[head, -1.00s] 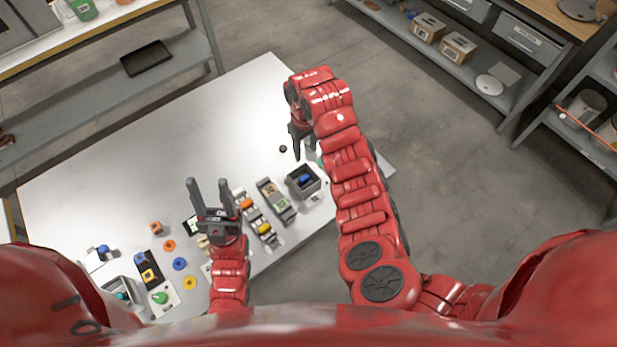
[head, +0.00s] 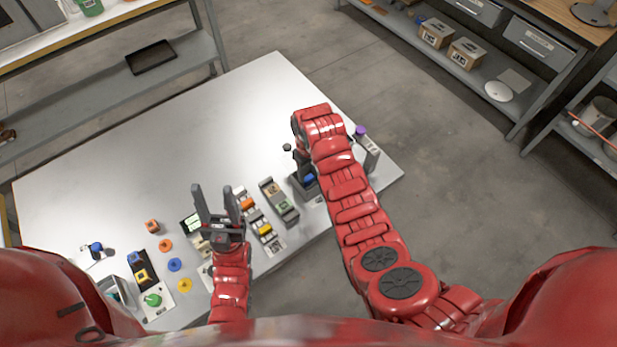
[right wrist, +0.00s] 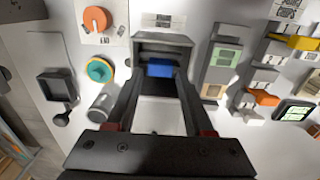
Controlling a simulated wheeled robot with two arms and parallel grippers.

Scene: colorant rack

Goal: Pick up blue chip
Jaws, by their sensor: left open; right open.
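A small blue chip (head: 309,178) lies in an open grey box (head: 296,184) near the table's right end. In the right wrist view the chip (right wrist: 160,68) shows inside the box (right wrist: 163,42), between my fingers. My right gripper (head: 301,160) is open and points down over the box, partly hidden by my arm. In the right wrist view my right gripper (right wrist: 158,78) has a finger on either side of the chip; whether they touch it I cannot tell. My left gripper (head: 213,190) is open and empty above the table, left of the box.
Holders with orange, yellow and green pieces (head: 257,214) stand left of the box. Orange, blue and yellow discs (head: 175,264) lie at the table's lower left. A purple-topped piece (head: 361,131) stands right of my right arm. The table's far half is clear.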

